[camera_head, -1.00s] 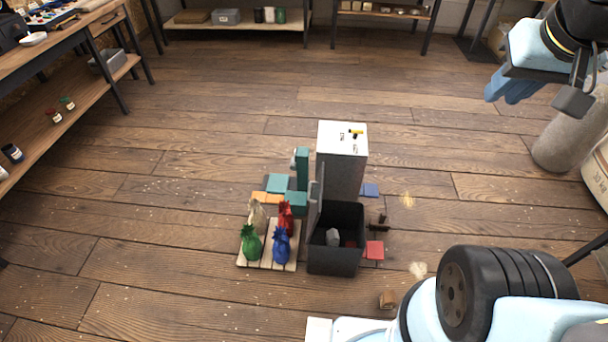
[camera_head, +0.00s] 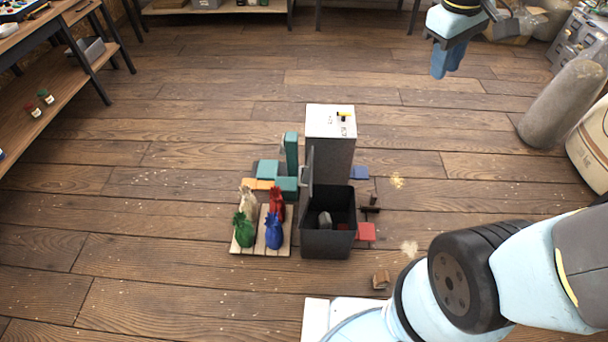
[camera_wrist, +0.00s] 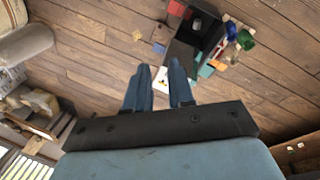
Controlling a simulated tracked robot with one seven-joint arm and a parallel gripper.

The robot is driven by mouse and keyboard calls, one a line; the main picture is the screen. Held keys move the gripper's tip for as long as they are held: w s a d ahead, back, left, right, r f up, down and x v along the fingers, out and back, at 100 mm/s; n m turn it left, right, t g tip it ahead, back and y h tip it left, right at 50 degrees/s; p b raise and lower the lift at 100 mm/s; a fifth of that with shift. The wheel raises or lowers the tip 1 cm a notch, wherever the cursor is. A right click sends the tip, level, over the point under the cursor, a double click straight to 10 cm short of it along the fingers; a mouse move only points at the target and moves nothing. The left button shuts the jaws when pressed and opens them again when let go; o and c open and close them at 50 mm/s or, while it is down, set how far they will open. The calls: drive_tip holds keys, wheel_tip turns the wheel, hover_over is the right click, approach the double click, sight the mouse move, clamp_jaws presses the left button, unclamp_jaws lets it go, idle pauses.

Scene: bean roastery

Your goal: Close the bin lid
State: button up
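The dark grey bin (camera_head: 327,240) stands on the wooden floor in the middle of the head view. Its lid (camera_head: 310,178) is open and stands upright along the left side. A light grey object (camera_head: 325,219) lies inside the bin. The bin also shows near the top of the wrist view (camera_wrist: 181,53). My gripper (camera_head: 447,70) is high at the upper right of the head view, well apart from the bin and lid. In the wrist view its two blue fingers (camera_wrist: 160,72) are spread with a gap and nothing between them.
A tall white-topped box (camera_head: 330,122) stands right behind the bin. Left of it, a wooden pallet (camera_head: 262,248) holds green, cream, red and blue sacks. Coloured blocks lie around the bin, with a red one (camera_head: 366,232) at its right. Open floor lies beyond.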

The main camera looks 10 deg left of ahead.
drive_tip(key=w+a+f+n+h, duration=0.35)
drive_tip(key=a+f+n, duration=0.25)
drive_tip(key=f, duration=0.2)
drive_tip(key=w+a+f+n+h, duration=0.2)
drive_tip(key=w+a+f+n, duration=0.35)
drive_tip(key=f, duration=0.35)
drive_tip(key=w+a+f+n+h, duration=0.3)
drive_tip(key=w+a+f+n, duration=0.1)
drive_tip(key=a+f+n, duration=0.3)
drive_tip(key=s+a+f+n+t+h, duration=0.1)
drive_tip(key=a+f+n+t, duration=0.35)
drive_tip(key=f, duration=0.45)
drive_tip(key=a+f+n+t+h, duration=0.1)
drive_tip(key=a+f+n+t, duration=0.2)
drive_tip(key=a+f+n, duration=0.4)
drive_tip(key=n+t+y, duration=0.6)
drive_tip(key=n+t, duration=0.2)
drive_tip(key=n, duration=0.5)
approach(300, 174)
drive_tip(key=shift+g, duration=0.25)
drive_tip(key=x, duration=1)
drive_tip(key=shift+f, duration=0.15)
drive_tip(key=shift+c, duration=0.4)
clamp_jaws()
drive_tip(key=shift+y, duration=0.25)
